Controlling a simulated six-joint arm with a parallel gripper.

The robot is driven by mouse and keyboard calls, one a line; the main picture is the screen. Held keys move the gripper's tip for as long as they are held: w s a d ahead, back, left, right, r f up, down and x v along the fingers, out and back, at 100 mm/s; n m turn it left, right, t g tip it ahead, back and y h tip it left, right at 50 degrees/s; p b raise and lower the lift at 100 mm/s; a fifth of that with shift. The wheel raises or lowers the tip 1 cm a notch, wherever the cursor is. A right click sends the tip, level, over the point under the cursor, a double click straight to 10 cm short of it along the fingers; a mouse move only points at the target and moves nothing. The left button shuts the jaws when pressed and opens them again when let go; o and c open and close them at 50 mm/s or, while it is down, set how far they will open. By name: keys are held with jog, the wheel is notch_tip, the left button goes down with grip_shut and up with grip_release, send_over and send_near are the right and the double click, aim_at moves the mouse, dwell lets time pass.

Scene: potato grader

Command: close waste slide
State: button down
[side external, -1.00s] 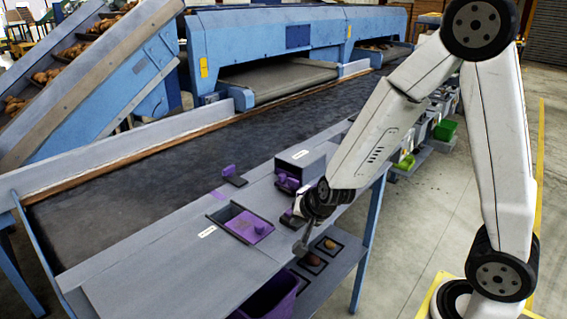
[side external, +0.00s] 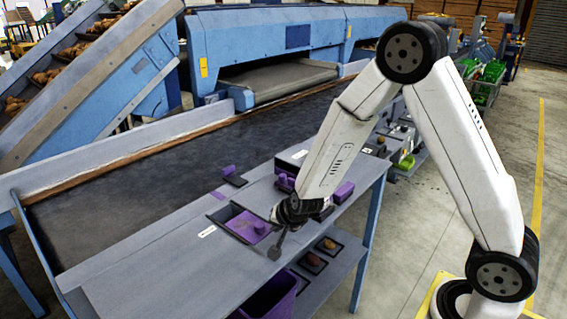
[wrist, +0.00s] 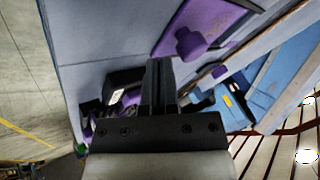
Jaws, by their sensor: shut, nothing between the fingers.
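The waste slide is a purple plate (side external: 240,222) with a round knob (side external: 259,227), set in a dark-framed slot in the grey worktop. A dark gap shows at the slot's left end, so the plate covers only part of it. In the wrist view the plate (wrist: 211,22) and its knob (wrist: 189,43) lie at the upper right. My gripper (side external: 275,250) is shut and empty, to the right of the knob and slightly in front of it. Its fingers (wrist: 160,75) appear apart from the knob in the wrist view.
A small white label (side external: 207,231) lies left of the slot. A purple bin (side external: 272,297) sits below the worktop. The dark conveyor belt (side external: 150,165) runs behind; the worktop's front left is clear.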

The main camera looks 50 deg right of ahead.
aim_at(267, 227)
jog(key=shift+w+a, duration=0.25)
jog(key=shift+w, duration=0.15)
jog(key=shift+w, duration=0.1)
jog(key=shift+w, duration=3.9)
jog(key=shift+r, duration=0.1)
jog(key=shift+s+d, duration=0.1)
jog(key=shift+s+d, duration=0.3)
jog(key=shift+s, duration=0.35)
jog(key=shift+s+d, duration=0.25)
jog(key=shift+s, duration=0.35)
jog(key=shift+s+d, duration=0.3)
jog(key=shift+s, duration=0.35)
jog(key=v, duration=0.9)
jog(key=shift+s+r, duration=0.25)
jog(key=shift+r, duration=0.05)
jog(key=shift+a, duration=0.15)
